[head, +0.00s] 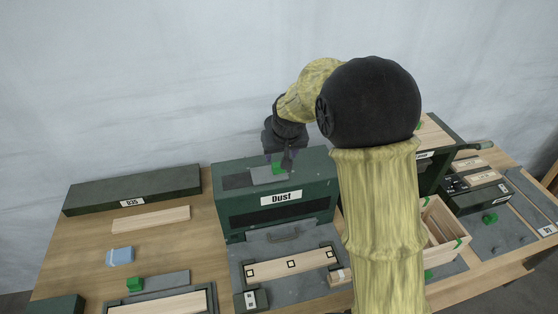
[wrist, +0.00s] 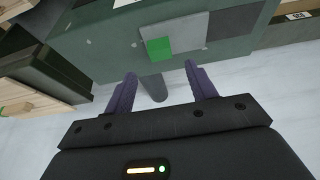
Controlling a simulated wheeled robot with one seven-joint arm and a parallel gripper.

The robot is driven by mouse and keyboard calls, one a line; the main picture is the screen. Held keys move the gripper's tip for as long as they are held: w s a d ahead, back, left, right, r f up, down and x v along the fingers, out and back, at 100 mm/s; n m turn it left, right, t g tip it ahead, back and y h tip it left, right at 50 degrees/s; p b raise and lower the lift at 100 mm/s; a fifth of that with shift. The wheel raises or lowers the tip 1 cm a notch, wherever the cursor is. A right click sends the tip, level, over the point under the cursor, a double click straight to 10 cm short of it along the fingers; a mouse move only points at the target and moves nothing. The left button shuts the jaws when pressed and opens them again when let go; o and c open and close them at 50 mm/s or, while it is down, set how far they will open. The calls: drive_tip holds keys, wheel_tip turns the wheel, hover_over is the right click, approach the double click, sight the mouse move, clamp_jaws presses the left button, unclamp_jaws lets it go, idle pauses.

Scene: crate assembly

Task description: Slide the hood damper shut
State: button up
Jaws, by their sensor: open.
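The dust hood (head: 316,203) is a dark green box labelled "Dust" at the middle of the table. A flat grey damper plate (head: 264,179) lies on its top, beside a dark slot (head: 237,181) to its left. A green tab (head: 278,168) stands at the plate's edge. In the wrist view the plate (wrist: 185,38) and tab (wrist: 158,47) show just beyond the fingertips, with the dark slot (wrist: 238,17) to the right. My gripper (wrist: 159,72) is open and empty. In the head view it (head: 286,163) points down close to the tab; contact cannot be told.
A grey rounded post (wrist: 153,88) shows between the fingers in the wrist view. A wooden crate (head: 460,235) stands right. The arm hides part of the table; space above the hood's left side is clear.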

sight(278, 165)
drive_tip(key=p+x, duration=0.2)
drive_tip(key=x, duration=0.5)
drive_tip(key=shift+w+f, duration=0.15)
drive_tip(key=shift+f, duration=0.05)
drive_tip(key=shift+a, duration=0.1)
clamp_jaws()
